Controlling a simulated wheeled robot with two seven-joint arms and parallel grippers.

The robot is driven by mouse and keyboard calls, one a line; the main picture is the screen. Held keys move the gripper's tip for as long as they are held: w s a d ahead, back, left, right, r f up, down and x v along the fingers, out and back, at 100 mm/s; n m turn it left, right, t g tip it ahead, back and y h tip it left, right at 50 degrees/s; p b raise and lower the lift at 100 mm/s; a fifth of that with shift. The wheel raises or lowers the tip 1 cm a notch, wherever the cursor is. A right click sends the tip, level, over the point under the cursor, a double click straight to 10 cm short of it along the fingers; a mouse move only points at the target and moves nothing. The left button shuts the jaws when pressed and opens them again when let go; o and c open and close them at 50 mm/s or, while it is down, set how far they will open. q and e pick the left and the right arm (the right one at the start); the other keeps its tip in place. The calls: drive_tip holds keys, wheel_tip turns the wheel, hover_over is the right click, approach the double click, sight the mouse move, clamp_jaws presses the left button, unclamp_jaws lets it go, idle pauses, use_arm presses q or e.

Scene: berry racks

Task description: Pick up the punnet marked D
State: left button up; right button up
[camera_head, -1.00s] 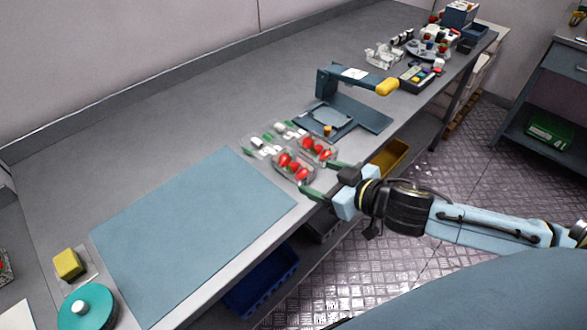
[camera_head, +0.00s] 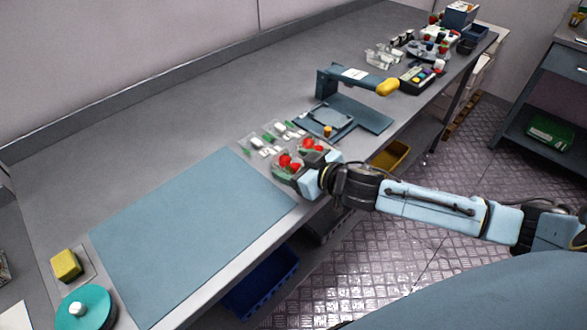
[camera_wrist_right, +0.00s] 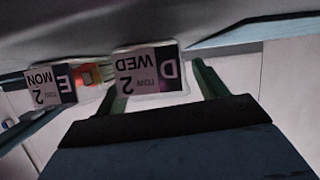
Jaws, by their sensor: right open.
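The punnet marked D (camera_wrist_right: 147,72) fills the middle of the right wrist view, its label upside down and reading WED. In the head view I take it to be the nearer clear punnet of red berries (camera_head: 287,164) at the bench edge. My right gripper (camera_wrist_right: 163,84) is open, with one green finger on each side of this punnet; I cannot tell whether they touch it. In the head view the right gripper (camera_head: 303,175) is at the punnet's near side, its fingers mostly hidden. My left gripper is not in view.
A punnet marked E (camera_wrist_right: 50,87) stands close beside D. More punnets with white and green contents (camera_head: 262,143) are behind. A blue mat (camera_head: 190,230) lies left. A stand with a yellow-ended arm (camera_head: 350,78) is beyond. Blue (camera_head: 262,283) and yellow bins sit below the bench.

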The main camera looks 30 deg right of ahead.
drive_tip(key=shift+w+a+f, duration=0.1)
drive_tip(key=shift+w+f, duration=0.05)
drive_tip(key=shift+w, duration=0.05)
drive_tip(key=shift+c, duration=0.2)
